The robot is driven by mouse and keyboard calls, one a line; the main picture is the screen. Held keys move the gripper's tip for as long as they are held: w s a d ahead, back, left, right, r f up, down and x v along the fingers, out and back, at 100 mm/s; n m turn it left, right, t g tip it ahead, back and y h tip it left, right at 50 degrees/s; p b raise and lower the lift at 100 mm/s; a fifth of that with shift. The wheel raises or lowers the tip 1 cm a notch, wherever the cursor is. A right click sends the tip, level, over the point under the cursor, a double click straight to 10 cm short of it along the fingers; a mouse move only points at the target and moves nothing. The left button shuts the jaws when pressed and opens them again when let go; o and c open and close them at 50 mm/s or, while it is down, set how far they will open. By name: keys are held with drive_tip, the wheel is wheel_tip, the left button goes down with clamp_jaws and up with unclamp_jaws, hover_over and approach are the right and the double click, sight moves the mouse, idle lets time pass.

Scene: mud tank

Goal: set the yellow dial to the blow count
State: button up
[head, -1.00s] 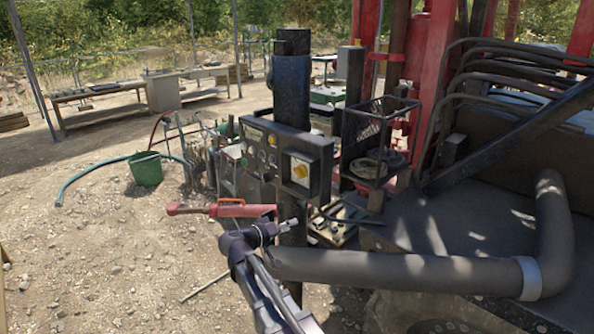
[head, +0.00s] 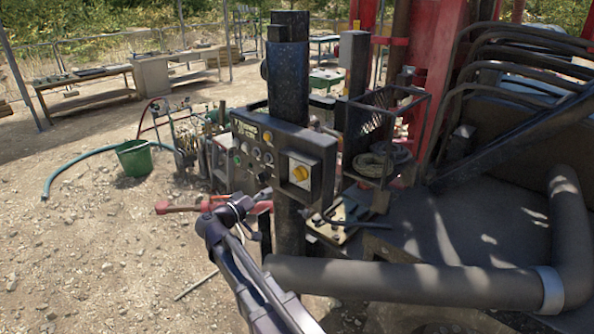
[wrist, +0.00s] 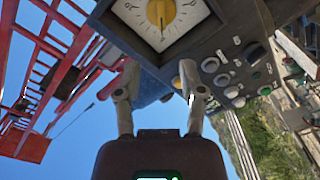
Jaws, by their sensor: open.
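The yellow dial (head: 300,173) sits on a pale square plate at the right end of the black control panel (head: 258,150) in the head view. In the wrist view the yellow dial (wrist: 161,12) is at the top edge, on a white face with tick marks around it; its upper part is cut off and the marks are too small to read. My gripper (wrist: 160,92) is open and empty, its fingers spread below the dial and apart from it. In the head view my gripper (head: 240,206) is in front of and below the panel, left of the dial.
Several gauges and buttons (wrist: 222,78) line the panel beside the dial. A black post (head: 289,85) stands behind the panel. A thick grey pipe (head: 410,280) crosses low at the right. A wire basket (head: 385,130) is right of the panel. A green bucket (head: 133,158) stands on open gravel at left.

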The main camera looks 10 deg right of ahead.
sight(295, 175)
drive_tip(key=shift+w+a, duration=0.1)
drive_tip(key=shift+w, duration=0.2)
drive_tip(key=shift+r, duration=0.1)
drive_tip(key=x, duration=1.4)
drive_tip(key=shift+s, duration=0.1)
clamp_jaws()
